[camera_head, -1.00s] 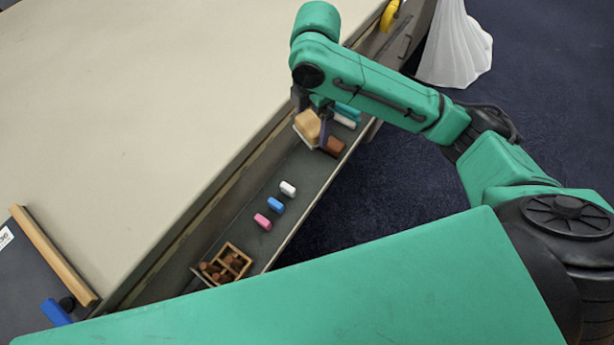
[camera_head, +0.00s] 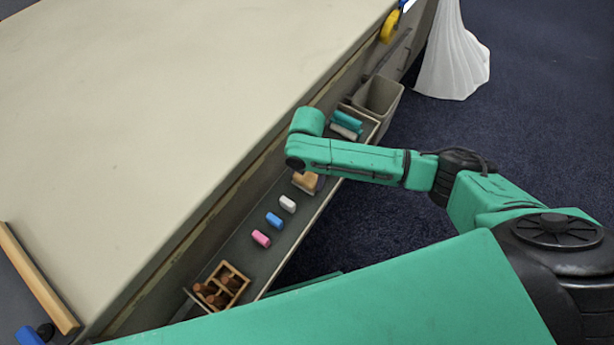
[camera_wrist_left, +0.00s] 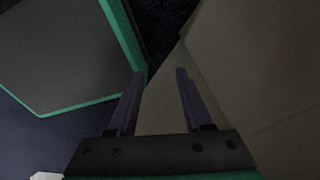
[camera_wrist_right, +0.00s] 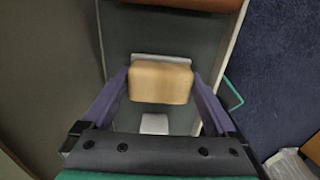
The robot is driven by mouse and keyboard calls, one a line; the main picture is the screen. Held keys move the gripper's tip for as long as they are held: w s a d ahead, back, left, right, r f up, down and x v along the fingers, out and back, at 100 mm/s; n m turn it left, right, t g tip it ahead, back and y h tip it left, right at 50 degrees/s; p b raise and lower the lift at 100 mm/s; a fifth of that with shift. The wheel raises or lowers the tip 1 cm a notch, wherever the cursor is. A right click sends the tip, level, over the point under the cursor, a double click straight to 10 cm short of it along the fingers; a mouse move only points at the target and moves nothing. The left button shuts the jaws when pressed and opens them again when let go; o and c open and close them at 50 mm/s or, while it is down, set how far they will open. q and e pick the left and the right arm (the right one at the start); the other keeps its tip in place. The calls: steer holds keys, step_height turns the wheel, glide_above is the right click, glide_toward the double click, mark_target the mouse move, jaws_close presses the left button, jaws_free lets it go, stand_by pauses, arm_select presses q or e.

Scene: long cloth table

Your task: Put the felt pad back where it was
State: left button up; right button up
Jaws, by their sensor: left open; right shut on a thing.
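The felt pad, as best I can tell, is a tan block with a pale underside edge (camera_wrist_right: 160,80); it also shows in the head view (camera_head: 306,182), partly hidden by my right arm. My right gripper (camera_wrist_right: 160,76) has a finger on each side of the block and is shut on it. It is over the narrow grey tray (camera_head: 250,215), just beyond a white piece (camera_head: 287,203). I cannot tell whether the block touches the tray. My left gripper (camera_wrist_left: 160,74) is open and empty in the left wrist view, and out of sight in the head view.
Blue (camera_head: 274,221) and pink (camera_head: 261,238) pieces lie in the tray. A divided wooden box (camera_head: 221,286) stands at its near end. Teal and pale sticks (camera_head: 346,124) lie at the far end, before a grey bin (camera_head: 380,97). A brown block (camera_wrist_right: 190,3) is close beyond my gripper.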

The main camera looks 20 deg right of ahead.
mark_target(307, 175)
steer(key=shift+f, duration=0.25)
steer(key=shift+f, duration=0.15)
steer(key=o, duration=0.9)
steer(key=shift+o, duration=0.2)
step_height(307, 175, up, 12)
steer(key=shift+r+p, duration=0.2)
steer(key=shift+p, duration=0.2)
